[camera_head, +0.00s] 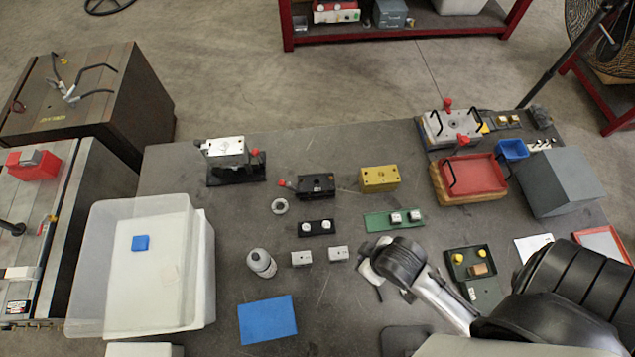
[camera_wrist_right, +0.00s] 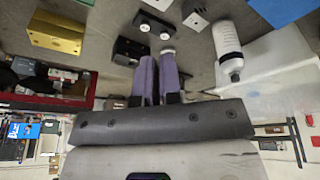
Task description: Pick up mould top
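No part is labelled mould top, and I cannot tell which block it is. The candidates in the head view are a silver block on a black base (camera_head: 225,152), a black block with a red-tipped handle (camera_head: 315,185) and a yellow block (camera_head: 380,179). The black block (camera_wrist_right: 130,50) and yellow block (camera_wrist_right: 55,33) also show in the right wrist view. My right gripper (camera_wrist_right: 158,62) points toward the black block, its purple fingers close together with a narrow dark strip between them. I see nothing held. In the head view its fingers are mostly hidden. My left gripper is out of view.
A silver mould with red knobs (camera_head: 452,127) and a red tray (camera_head: 473,175) stand at back right. A white bin (camera_head: 203,275) stands left.

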